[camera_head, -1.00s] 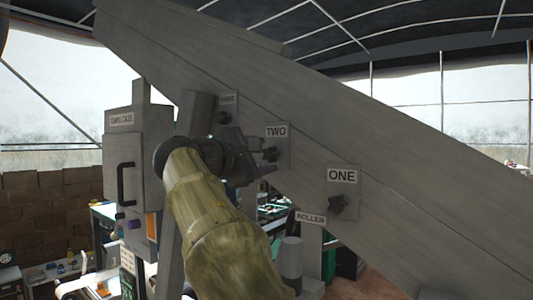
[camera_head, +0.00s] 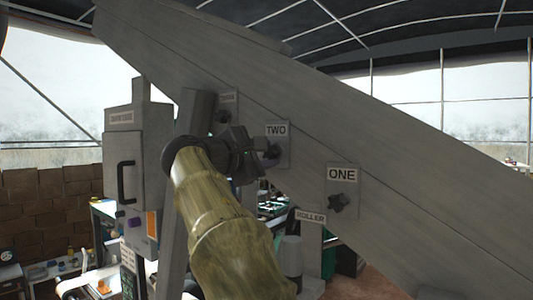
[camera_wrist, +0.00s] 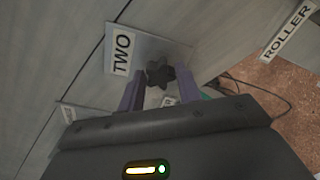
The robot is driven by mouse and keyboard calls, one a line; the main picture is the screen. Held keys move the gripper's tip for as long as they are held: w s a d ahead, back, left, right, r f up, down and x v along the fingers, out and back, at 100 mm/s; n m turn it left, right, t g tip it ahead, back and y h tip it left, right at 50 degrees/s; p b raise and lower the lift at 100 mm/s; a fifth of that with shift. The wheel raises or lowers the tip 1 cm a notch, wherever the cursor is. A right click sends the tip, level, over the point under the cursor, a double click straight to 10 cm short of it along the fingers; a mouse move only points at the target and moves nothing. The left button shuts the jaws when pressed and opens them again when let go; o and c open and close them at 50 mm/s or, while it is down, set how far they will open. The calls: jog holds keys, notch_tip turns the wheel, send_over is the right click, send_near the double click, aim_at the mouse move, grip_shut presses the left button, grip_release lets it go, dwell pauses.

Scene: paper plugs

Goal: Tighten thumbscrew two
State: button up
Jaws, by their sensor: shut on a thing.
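Thumbscrew two is a dark lobed knob (camera_wrist: 158,72) on a grey plate labelled TWO (camera_wrist: 150,45), fixed to the sloping grey beam. In the head view its plate (camera_head: 283,150) is in the middle of the beam, with the knob partly hidden by my gripper (camera_head: 264,155). In the wrist view my gripper (camera_wrist: 160,80) has its two purple-grey fingers on either side of the knob, shut on it. Whether the screw is fully tight cannot be seen.
Thumbscrew one (camera_head: 342,203) is lower right on the beam (camera_head: 370,150), above the ROLLER label (camera_head: 310,217). Another thumbscrew (camera_head: 225,117) is upper left, close to my wrist. A grey cabinet (camera_head: 135,170) with a black handle stands at left.

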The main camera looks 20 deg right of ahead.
jog(key=shift+o, duration=1.3)
jog(key=c, duration=0.5)
jog(key=shift+o, duration=0.2)
jog(key=shift+m+b, duration=0.5)
jog(key=shift+m, duration=0.3)
jog(key=shift+m+b, duration=0.4)
jog(key=shift+m, duration=0.6)
jog(key=o, duration=1.1)
jog(key=shift+o, duration=0.2)
